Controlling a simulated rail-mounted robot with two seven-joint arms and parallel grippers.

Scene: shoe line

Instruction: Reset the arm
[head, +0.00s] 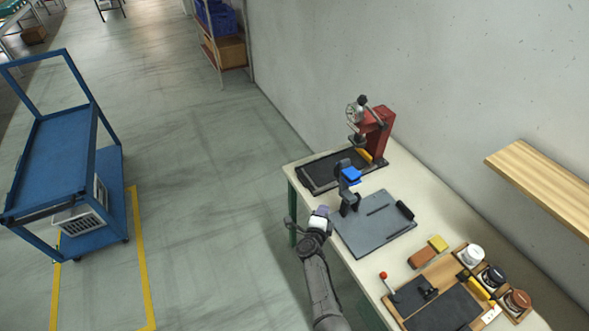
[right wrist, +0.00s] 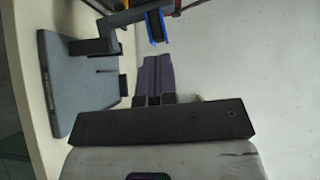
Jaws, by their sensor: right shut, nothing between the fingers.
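My right arm comes up from the bottom of the head view. Its gripper (head: 322,211) is over the left edge of the workbench, beside the grey fixture plate (head: 372,232). In the right wrist view the purple-grey fingers (right wrist: 154,62) are together and empty. The stand with the blue pad (head: 351,175) rises from the grey plate just beyond the gripper. I cannot tell the exact gap. My left gripper is not in view.
A red press (head: 376,130) stands at the bench's far end by a black mat (head: 322,172). Brushes, jars (head: 491,277) and a tool board (head: 408,300) fill the near end. A wooden shelf (head: 545,185) juts from the wall. A blue cart (head: 60,150) stands left; floor between is clear.

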